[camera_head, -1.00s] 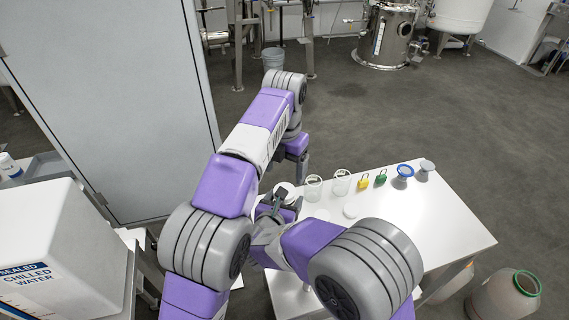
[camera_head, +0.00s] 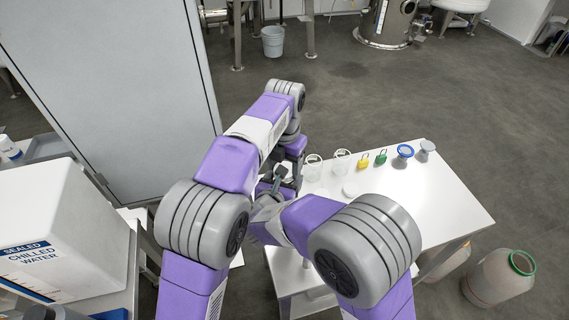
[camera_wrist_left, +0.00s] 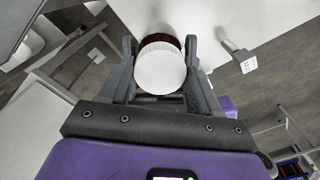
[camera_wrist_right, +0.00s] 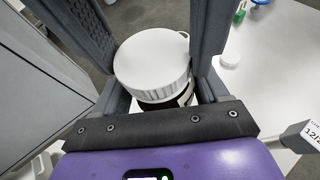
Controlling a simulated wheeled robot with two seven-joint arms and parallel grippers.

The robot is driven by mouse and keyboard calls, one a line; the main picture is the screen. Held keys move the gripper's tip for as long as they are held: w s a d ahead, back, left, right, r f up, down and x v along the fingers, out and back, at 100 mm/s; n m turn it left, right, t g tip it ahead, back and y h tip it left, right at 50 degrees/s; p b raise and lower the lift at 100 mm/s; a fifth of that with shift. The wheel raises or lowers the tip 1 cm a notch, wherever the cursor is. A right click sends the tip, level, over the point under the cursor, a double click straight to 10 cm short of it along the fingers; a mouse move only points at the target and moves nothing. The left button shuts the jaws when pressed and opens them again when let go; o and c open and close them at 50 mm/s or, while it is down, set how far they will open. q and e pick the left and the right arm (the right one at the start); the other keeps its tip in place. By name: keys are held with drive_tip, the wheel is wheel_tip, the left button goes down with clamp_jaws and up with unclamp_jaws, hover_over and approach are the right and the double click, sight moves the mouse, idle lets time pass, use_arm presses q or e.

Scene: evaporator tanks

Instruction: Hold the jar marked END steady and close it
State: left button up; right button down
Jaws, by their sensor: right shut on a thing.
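In the head view my right gripper (camera_head: 281,175) is at the table's left end, and the jar is hidden by my arms. The mark END is not readable.
A chilled water tank (camera_head: 65,225) stands left.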

use_arm(q)
drive_tip(key=c, duration=0.7)
drive_tip(key=m, duration=1.6)
drive_tip(key=o, duration=1.1)
drive_tip(key=shift+o, duration=0.4)
